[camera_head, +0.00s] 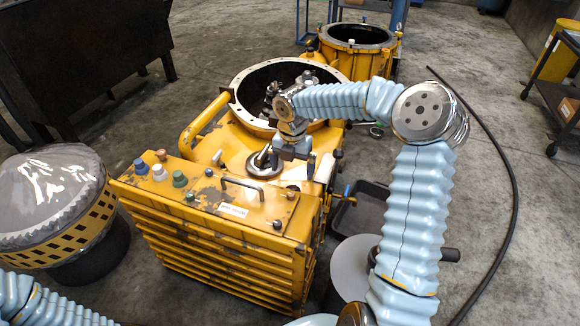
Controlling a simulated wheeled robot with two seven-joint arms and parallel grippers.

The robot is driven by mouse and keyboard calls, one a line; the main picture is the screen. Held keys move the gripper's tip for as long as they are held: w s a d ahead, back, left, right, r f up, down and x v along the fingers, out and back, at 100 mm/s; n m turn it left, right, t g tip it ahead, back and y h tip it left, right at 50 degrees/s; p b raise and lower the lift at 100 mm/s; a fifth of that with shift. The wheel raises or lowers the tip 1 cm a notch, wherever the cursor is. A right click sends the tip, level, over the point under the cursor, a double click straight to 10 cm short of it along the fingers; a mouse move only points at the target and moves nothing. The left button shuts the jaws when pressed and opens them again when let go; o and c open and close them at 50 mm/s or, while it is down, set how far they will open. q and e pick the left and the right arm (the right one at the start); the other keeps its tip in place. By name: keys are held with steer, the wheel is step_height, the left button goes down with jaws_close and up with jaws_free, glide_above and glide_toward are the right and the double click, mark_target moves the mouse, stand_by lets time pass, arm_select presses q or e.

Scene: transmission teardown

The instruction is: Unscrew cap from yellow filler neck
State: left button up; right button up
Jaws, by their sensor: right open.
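The yellow transmission housing (222,135) stands in the middle of the view, with a wide round opening at its top. A dark round fitting (264,165) with a metal piece standing in it sits on the housing's upper face; it may be the filler neck with its cap, but I cannot tell clearly. My right gripper (291,152) points down just to the right of this fitting. It is open, and its fingertips are small and partly merged with the housing behind. Only a sleeved part of my left arm shows at the bottom left; its gripper is out of view.
Several coloured caps (160,173) and a handle stand on the housing's front box. A second yellow housing (357,45) is behind. A plastic-covered drum (48,195) stands left, a dark tray (365,208) right. A black hose (508,165) crosses the floor.

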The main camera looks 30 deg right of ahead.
mark_target(292, 187)
step_height(292, 187, down, 8)
steer(key=b, duration=0.5)
steer(key=shift+f, duration=0.15)
steer(key=shift+f+b, duration=0.3)
steer(key=shift+f, duration=0.1)
arm_select(q)
step_height(292, 187, down, 6)
steer(key=a, duration=0.1)
steer(key=shift+w+a+f, duration=0.2)
steer(key=shift+w+a, duration=0.1)
steer(key=shift+w, duration=0.05)
arm_select(e)
steer(key=shift+c, duration=0.3)
steer(key=c, duration=1.7)
arm_select(q)
steer(key=shift+r+p, duration=2)
arm_select(e)
steer(key=shift+r, duration=2.05)
